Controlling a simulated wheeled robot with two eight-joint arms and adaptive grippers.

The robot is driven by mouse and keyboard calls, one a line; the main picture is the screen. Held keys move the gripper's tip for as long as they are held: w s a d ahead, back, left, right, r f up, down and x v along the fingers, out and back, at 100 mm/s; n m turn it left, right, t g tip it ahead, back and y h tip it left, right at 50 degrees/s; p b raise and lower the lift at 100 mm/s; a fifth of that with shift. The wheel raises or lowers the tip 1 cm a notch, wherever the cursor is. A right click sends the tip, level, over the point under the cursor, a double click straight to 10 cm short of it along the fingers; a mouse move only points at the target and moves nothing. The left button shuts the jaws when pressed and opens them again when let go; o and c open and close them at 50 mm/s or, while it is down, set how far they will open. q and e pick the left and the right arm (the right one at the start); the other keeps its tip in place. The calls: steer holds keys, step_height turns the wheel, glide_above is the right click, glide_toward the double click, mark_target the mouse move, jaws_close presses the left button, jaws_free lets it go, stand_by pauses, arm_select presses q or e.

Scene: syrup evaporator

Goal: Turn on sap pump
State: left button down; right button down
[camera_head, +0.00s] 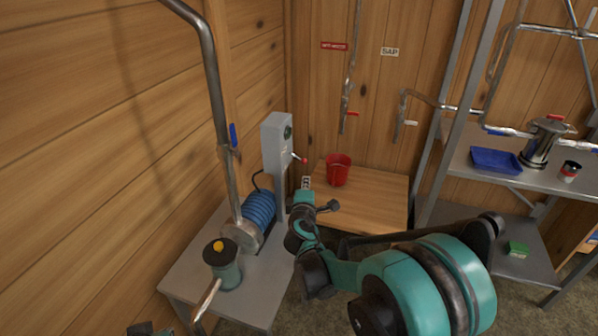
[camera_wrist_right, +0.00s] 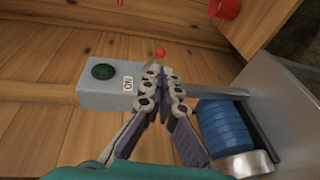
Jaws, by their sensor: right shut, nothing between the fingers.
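The sap pump has a blue ribbed body (camera_head: 258,208) on a grey table and a grey upright switch box (camera_head: 276,150). A lever with a red ball knob (camera_head: 304,161) sticks out of the box. In the wrist view the box (camera_wrist_right: 88,92) has a dark green round button (camera_wrist_right: 103,71), an I/O label (camera_wrist_right: 128,83) and the red knob (camera_wrist_right: 160,52). My right gripper (camera_head: 306,181) is just below the knob. Its fingers (camera_wrist_right: 162,76) are shut and empty, close to the lever; contact cannot be told. A small part at the head view's bottom left may be my left gripper (camera_head: 150,329).
The grey table (camera_head: 185,270) also carries a yellow-topped canister (camera_head: 222,264) and a bent metal pipe (camera_head: 212,80). A red bucket (camera_head: 338,169) stands on a wooden table (camera_head: 375,195) behind. A metal shelf (camera_head: 470,165) is at the right. Wooden walls close off the left and back.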

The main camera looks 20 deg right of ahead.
mark_target(298, 158)
steer(key=w+a+f+n, duration=0.1)
steer(key=w+a+f+n+t, duration=0.1)
steer(key=w+n, duration=0.1)
steer(key=shift+w+a+f+t+y, duration=0.1)
steer(key=shift+w+f+t+y, duration=0.2)
steer(key=shift+f, duration=0.1)
steer(key=shift+w, duration=0.1)
steer(key=b+x, duration=0.3)
steer(key=x, duration=0.6)
steer(key=shift+w, duration=0.4)
